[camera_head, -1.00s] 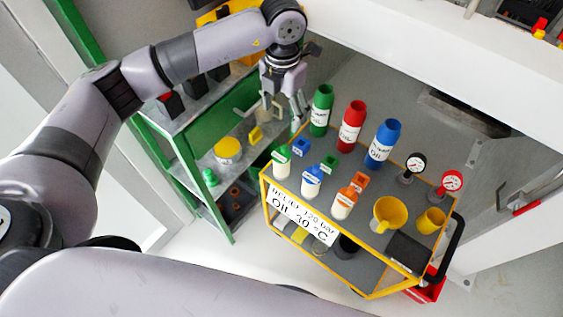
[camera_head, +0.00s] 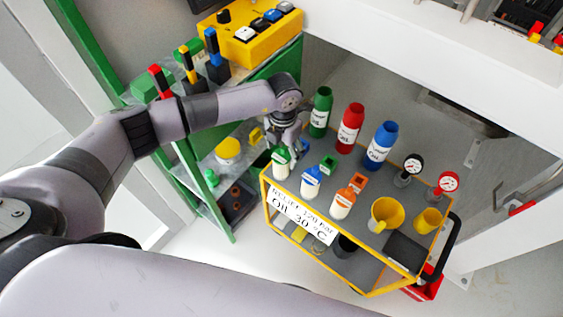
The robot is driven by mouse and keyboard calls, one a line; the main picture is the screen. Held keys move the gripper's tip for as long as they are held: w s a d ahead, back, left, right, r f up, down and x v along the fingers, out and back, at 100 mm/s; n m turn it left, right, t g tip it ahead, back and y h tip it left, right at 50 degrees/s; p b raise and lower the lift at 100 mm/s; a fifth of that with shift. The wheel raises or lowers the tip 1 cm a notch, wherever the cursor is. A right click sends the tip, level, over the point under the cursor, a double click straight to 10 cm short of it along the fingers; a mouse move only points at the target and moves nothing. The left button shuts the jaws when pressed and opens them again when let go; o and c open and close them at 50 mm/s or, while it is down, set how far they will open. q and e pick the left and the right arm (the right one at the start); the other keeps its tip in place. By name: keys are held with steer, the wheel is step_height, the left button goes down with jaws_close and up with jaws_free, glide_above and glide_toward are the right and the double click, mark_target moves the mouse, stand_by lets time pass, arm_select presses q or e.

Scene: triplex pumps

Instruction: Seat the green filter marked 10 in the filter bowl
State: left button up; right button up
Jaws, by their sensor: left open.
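A small green block (camera_head: 328,163), possibly the green filter, stands on the cart's top tray (camera_head: 342,226); no 10 is readable on it. A small blue block (camera_head: 304,145) is behind it, partly hidden by my left gripper. My left gripper (camera_head: 295,152) is open over the tray's left end, left of the green block and apart from it in the picture. I cannot tell which thing is the filter bowl. My right gripper is not in view.
Small labelled bottles, an orange block (camera_head: 358,181), a yellow funnel (camera_head: 386,215) and a yellow cup (camera_head: 429,220) crowd the tray. Tall green (camera_head: 320,112), red (camera_head: 350,128) and blue (camera_head: 382,146) bottles line its back. Gauges (camera_head: 412,165) stand right. A green bench (camera_head: 270,75) is left.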

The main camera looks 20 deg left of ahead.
arm_select(q)
steer(key=shift+f, duration=0.85)
steer(key=shift+c, duration=0.2)
jaws_close()
